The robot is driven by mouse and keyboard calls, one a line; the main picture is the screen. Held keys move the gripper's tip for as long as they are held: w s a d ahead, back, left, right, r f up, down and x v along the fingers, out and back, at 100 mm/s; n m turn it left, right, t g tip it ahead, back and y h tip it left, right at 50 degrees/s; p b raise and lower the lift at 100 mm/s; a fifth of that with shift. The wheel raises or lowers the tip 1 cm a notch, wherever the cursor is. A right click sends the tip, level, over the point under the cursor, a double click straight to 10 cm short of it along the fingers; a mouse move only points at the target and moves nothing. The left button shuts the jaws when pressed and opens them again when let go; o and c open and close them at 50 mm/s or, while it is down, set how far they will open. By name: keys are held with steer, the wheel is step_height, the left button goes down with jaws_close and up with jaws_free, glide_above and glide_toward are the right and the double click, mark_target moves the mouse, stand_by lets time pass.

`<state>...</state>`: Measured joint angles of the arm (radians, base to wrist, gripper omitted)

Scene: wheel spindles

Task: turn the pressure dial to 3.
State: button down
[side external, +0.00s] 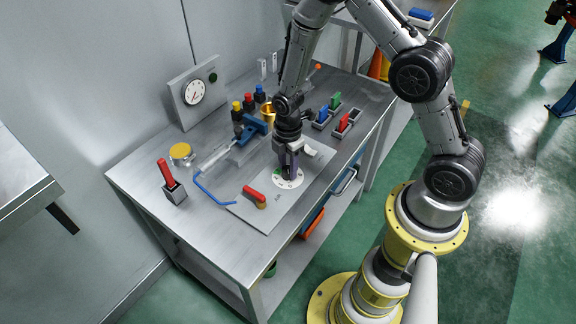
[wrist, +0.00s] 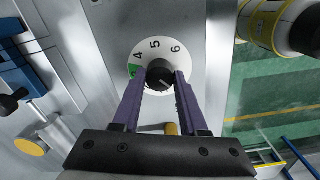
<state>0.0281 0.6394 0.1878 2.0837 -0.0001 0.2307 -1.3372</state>
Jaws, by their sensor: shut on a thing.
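The pressure dial is a white disc (wrist: 153,52) with a black knob (wrist: 159,73) at its middle. The numbers 4, 5 and 6 show on the disc in the wrist view, with a green patch at its left edge. A pale mark on the knob points down and to the left, but its exact reading cannot be told. My gripper (wrist: 160,84) has its two purple fingers closed on either side of the knob. In the side view my gripper (side external: 289,172) reaches down to the dial disc (side external: 287,179) on the grey panel (side external: 240,211), and hides the knob.
A red-handled lever (side external: 255,195) sits beside the dial on the same panel. A blue vice (side external: 250,128), a round gauge on an upright plate (side external: 195,92), and red and green blocks (side external: 343,122) stand farther back.

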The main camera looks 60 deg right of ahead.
steer(key=m, duration=0.6)
steer(key=shift+m, duration=0.3)
steer(key=m, duration=0.6)
steer(key=shift+r, duration=0.1)
steer(key=m, duration=0.6)
steer(key=shift+m, duration=0.4)
steer(key=m, duration=0.6)
steer(key=shift+m, duration=0.4)
steer(key=shift+c, duration=2.2)
jaws_free()
